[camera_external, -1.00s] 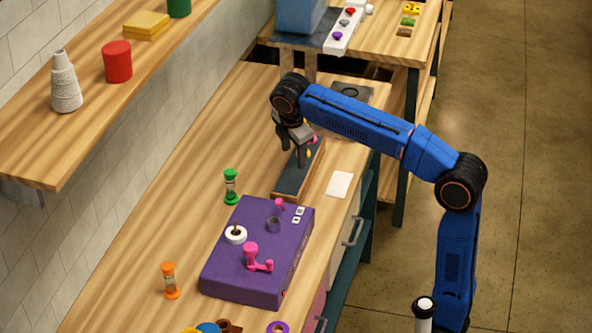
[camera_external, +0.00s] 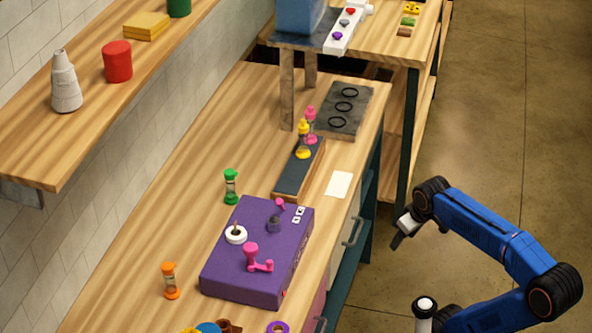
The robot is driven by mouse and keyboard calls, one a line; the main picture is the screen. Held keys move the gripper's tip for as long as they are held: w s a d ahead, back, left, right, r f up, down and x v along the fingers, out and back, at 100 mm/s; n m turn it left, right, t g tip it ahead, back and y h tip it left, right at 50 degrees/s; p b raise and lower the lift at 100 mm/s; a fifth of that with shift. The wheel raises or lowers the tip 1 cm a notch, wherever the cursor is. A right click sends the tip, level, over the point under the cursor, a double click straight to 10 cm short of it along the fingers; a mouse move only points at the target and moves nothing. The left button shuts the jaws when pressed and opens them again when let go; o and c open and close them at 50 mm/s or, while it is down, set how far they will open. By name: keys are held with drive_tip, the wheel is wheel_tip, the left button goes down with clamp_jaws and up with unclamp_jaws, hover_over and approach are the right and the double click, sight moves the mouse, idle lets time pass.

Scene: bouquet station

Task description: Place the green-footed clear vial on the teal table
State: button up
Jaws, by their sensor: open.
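The green-footed clear vial (camera_external: 231,187) stands upright on the wooden bench, left of the purple box, with a green cap and a green foot. My gripper (camera_external: 398,241) is open and empty, out over the floor to the right of the bench and well away from the vial. No plainly teal tabletop shows. The wooden bench (camera_external: 190,170) and the back wooden table (camera_external: 425,40) have dark teal frames, and I cannot tell which one is the teal table.
A purple box (camera_external: 240,272) with pink handles stands on the bench. A yellow-footed vial (camera_external: 303,140) and a pink-footed vial (camera_external: 311,126) stand on a dark strip (camera_external: 292,176). An orange-footed vial (camera_external: 170,282) stands at front left. A dark plate with rings (camera_external: 352,98) lies behind.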

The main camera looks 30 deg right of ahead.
drive_tip(key=s+f, duration=0.1)
drive_tip(key=s+f+m, duration=0.1)
drive_tip(key=f, duration=0.1)
drive_tip(key=s+d+f+m, duration=0.1)
drive_tip(key=shift+s+f, duration=0.1)
drive_tip(key=shift+f, duration=0.15)
